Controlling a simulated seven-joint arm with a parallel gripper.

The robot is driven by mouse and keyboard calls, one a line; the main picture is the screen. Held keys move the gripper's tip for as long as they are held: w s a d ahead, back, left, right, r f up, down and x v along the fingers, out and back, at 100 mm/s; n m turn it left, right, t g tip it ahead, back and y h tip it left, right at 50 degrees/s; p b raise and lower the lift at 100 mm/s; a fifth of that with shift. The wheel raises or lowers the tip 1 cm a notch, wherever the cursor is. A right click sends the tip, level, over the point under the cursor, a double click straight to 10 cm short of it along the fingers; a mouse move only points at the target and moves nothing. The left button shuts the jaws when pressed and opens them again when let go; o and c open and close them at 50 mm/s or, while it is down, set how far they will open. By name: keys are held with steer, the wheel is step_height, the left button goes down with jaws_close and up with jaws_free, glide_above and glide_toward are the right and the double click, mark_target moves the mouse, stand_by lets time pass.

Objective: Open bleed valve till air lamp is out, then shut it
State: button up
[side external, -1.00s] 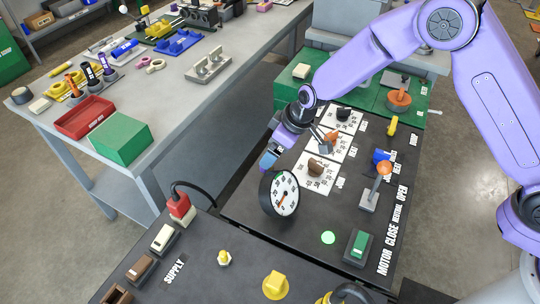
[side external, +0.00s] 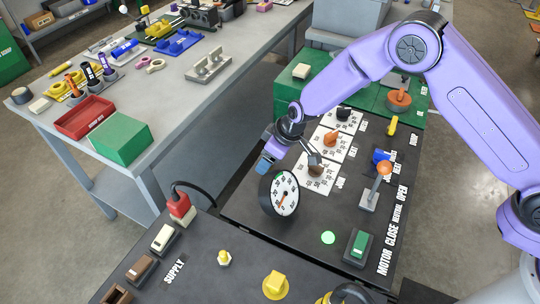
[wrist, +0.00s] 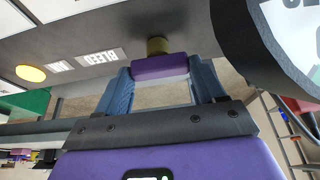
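The bleed valve has a purple bar handle (wrist: 160,67) on a short brass stem, under the panel edge by an upside-down BLEED label (wrist: 98,57). In the wrist view my gripper (wrist: 162,75) has its blue fingers wide apart, one at each end of the handle; no firm grip is visible. In the side view my gripper (side external: 267,162) is low beside the cart, behind the round gauge, and the valve is hidden. The air lamp (wrist: 31,74) glows yellow-orange beside a small label that looks like AIR.
The white-faced gauge (side external: 285,193) stands close to my gripper; its dark rim (wrist: 240,45) fills the wrist view's upper right. A green lamp (side external: 328,237) is lit on the cart top. An orange-knobbed lever (side external: 376,184) stands right of the gauge. A grey bench (side external: 190,95) is at left.

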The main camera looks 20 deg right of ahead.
steer(key=shift+m, duration=0.5)
steer(key=shift+a+m+t+h, duration=0.1)
steer(key=shift+m+t+h, duration=0.35)
steer(key=shift+m, duration=0.55)
steer(key=shift+m+h, duration=0.85)
steer(key=shift+m, duration=1.35)
steer(key=shift+s, duration=0.1)
steer(key=o, duration=1.1)
steer(key=shift+c, duration=0.2)
steer(key=shift+a, duration=0.1)
steer(key=a+v, duration=0.1)
steer(key=v, duration=1.6)
steer(key=shift+s+d, duration=0.3)
steer(key=shift+d, duration=0.15)
